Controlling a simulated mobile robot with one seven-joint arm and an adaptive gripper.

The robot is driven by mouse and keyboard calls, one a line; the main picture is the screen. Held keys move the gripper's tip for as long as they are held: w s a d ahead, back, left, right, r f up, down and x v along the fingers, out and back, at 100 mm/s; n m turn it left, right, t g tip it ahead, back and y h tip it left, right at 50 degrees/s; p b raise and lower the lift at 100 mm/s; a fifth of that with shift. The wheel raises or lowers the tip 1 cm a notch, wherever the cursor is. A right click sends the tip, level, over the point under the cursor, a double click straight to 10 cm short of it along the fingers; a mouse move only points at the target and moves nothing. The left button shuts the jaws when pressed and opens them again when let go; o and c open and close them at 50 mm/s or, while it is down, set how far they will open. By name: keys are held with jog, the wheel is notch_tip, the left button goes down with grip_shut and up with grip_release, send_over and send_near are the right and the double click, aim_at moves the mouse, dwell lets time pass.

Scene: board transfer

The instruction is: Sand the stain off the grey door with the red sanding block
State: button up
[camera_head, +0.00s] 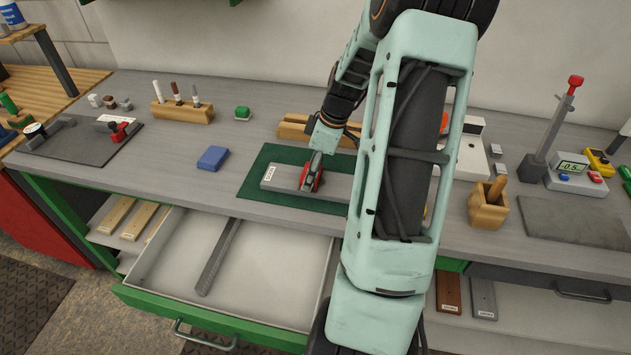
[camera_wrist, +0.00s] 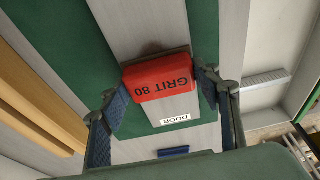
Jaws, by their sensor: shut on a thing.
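The grey door (camera_head: 281,178) lies flat on a green mat (camera_head: 258,168) on the bench, with a white "DOOR" label at its left end. It also shows in the wrist view (camera_wrist: 186,109). The red sanding block (camera_wrist: 160,79), marked "GRIT 80", is between the fingers of my gripper (camera_wrist: 160,95). In the head view my gripper (camera_head: 311,172) is over the door, shut on the block, which appears at or just above the door's surface. A brown stain (camera_wrist: 151,48) shows on the door beside the block's far edge, partly hidden by it.
A blue block (camera_head: 213,158) lies left of the mat. A wooden rack (camera_head: 297,131) stands behind it. An open drawer (camera_head: 190,262) juts out below the bench front. My arm hides the door's right end.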

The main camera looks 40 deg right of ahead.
jog(key=shift+w+a, duration=0.35)
jog(key=shift+a, duration=0.1)
jog(key=shift+f, duration=0.1)
jog(key=shift+w+r, duration=0.1)
jog(key=shift+r, duration=0.35)
jog(key=shift+r+p, duration=2.15)
jog(key=shift+r, duration=1)
jog(key=shift+f, duration=0.15)
jog(key=shift+f+b, duration=2.55)
jog(key=shift+f, duration=0.4)
jog(key=shift+f+b, duration=0.3)
jog(key=shift+f, duration=0.1)
